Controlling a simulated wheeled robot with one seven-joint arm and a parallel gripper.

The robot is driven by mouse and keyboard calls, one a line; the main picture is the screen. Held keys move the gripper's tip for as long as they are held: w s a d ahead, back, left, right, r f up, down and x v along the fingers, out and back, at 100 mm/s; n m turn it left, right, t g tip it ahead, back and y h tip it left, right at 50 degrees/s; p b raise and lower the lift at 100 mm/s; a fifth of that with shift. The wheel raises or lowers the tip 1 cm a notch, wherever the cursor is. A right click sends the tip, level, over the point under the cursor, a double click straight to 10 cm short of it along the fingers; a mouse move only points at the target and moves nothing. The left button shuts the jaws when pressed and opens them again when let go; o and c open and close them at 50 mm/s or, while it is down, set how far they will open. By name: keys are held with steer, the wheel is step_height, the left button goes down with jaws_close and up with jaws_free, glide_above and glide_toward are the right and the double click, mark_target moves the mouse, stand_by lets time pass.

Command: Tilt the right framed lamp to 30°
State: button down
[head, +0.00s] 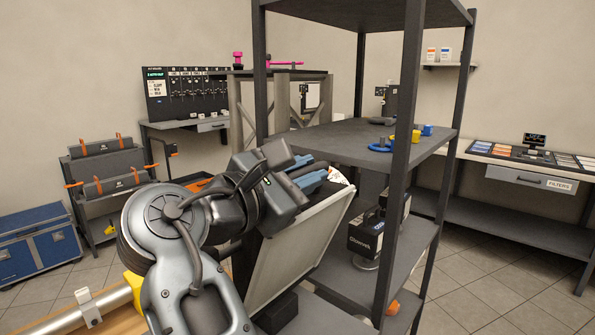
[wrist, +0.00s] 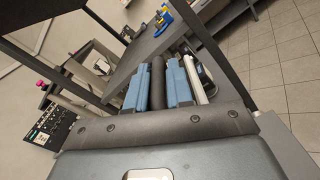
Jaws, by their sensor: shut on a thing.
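The framed lamp (head: 300,245) is a flat pale panel with a light frame. It leans back at a slant in the head view, left of the dark shelf rack. My gripper (head: 312,178) is at its upper edge, its blue fingers partly hidden by my wrist. In the wrist view the blue fingers of my gripper (wrist: 157,88) sit on both sides of a dark round bar (wrist: 157,75) and are shut on it. The bar seems to belong to the lamp, but its joint is hidden. A tilt scale cannot be made out.
The dark shelf rack (head: 402,165) stands close on the right, its post near the lamp. Blue and yellow items (head: 427,130) lie on its shelf. A black boxed device (head: 366,238) is on the lower shelf. Floor is free at the far right.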

steer(key=shift+s+d+f+m, duration=0.55)
steer(key=shift+f+m, duration=0.1)
steer(key=shift+m, duration=0.15)
steer(key=c, duration=1.1)
jaws_free()
steer(key=shift+b+v, duration=0.7)
steer(key=shift+v, duration=3.2)
